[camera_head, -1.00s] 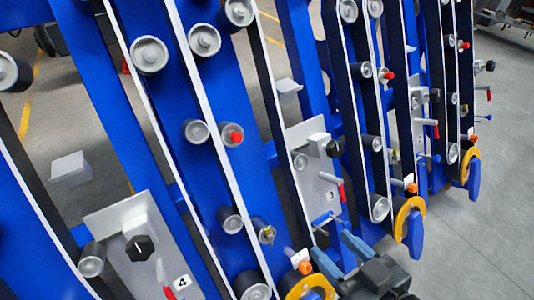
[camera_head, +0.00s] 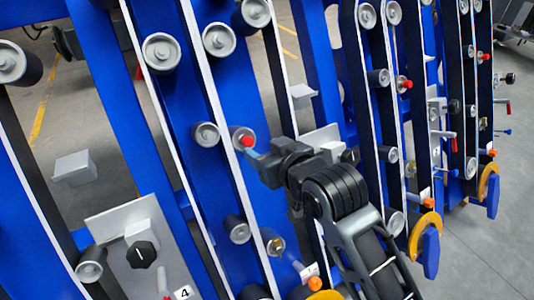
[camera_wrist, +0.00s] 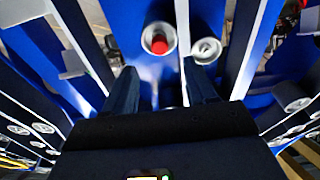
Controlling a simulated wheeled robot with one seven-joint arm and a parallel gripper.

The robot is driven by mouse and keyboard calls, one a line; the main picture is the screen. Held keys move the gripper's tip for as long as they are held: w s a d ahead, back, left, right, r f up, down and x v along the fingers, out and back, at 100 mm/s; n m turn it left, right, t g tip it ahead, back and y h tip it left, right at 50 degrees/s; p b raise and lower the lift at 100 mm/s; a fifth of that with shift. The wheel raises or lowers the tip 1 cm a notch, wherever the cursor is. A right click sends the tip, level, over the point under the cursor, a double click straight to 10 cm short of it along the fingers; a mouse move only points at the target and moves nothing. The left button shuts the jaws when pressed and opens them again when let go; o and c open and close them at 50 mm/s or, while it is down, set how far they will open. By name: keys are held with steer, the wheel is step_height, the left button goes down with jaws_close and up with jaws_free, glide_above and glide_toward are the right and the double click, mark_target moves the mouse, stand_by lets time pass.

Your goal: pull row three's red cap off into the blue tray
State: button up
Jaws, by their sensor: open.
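A red cap (camera_head: 247,141) sits on a round grey roller end on a blue upright in the head view. It also shows in the wrist view (camera_wrist: 158,45), ahead of and between my fingers. My gripper (camera_head: 257,160) is open and empty beside this cap, just below and right of it in the head view. In the wrist view its two blue fingers (camera_wrist: 162,80) point toward the cap, with the cap beyond the tips. Another red cap (camera_head: 405,85) is on a row to the right. No blue tray can be made out. My arm hides the number 3 plate.
A grey plate marked 4 (camera_head: 183,293) with a black knob (camera_head: 141,254) is at lower left. A bare grey roller (camera_wrist: 206,50) stands right beside the capped one. Blue uprights and rollers crowd both sides. Open floor (camera_head: 480,245) lies at lower right.

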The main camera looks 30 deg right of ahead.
mark_target(250, 142)
steer(key=x, duration=0.7)
steer(key=shift+w+f, duration=0.1)
steer(key=shift+f, duration=0.05)
jaws_close()
stand_by(0.4)
